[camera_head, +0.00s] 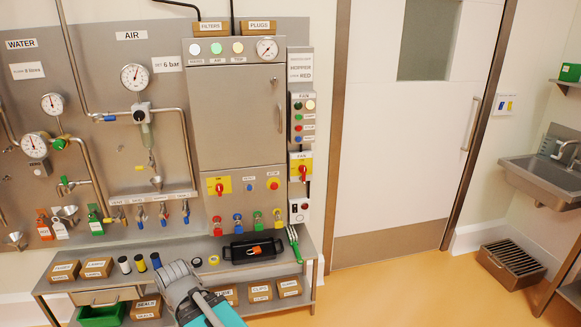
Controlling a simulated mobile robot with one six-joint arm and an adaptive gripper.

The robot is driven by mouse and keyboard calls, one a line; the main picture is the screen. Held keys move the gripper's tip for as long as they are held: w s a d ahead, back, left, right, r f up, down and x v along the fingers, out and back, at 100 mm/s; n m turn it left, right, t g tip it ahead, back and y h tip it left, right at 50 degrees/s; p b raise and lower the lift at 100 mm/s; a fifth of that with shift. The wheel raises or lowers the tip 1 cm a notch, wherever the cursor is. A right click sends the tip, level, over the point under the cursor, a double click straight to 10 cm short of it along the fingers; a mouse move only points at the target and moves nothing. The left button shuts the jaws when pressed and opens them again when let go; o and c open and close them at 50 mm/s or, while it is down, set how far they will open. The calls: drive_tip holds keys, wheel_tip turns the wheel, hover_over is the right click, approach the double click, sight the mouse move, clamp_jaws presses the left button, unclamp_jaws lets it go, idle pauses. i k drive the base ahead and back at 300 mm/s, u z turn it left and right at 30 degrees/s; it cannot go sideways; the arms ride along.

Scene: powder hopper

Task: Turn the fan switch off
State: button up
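My grey and teal arm shows at the bottom, in front of the bench and well below the switches. No gripper fingers can be made out.
A steel bench (327,240) with a black tray (234,253), a green fork-like tool (294,243) and spools stands below the panel. Above the fan switch is a button box (303,118); below it is a white box (299,211). Open floor (400,285) lies to the right.

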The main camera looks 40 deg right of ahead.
sight(303, 168)
drive_tip(key=z, duration=0.3)
drive_tip(key=i, duration=0.85)
drive_tip(key=z, duration=0.75)
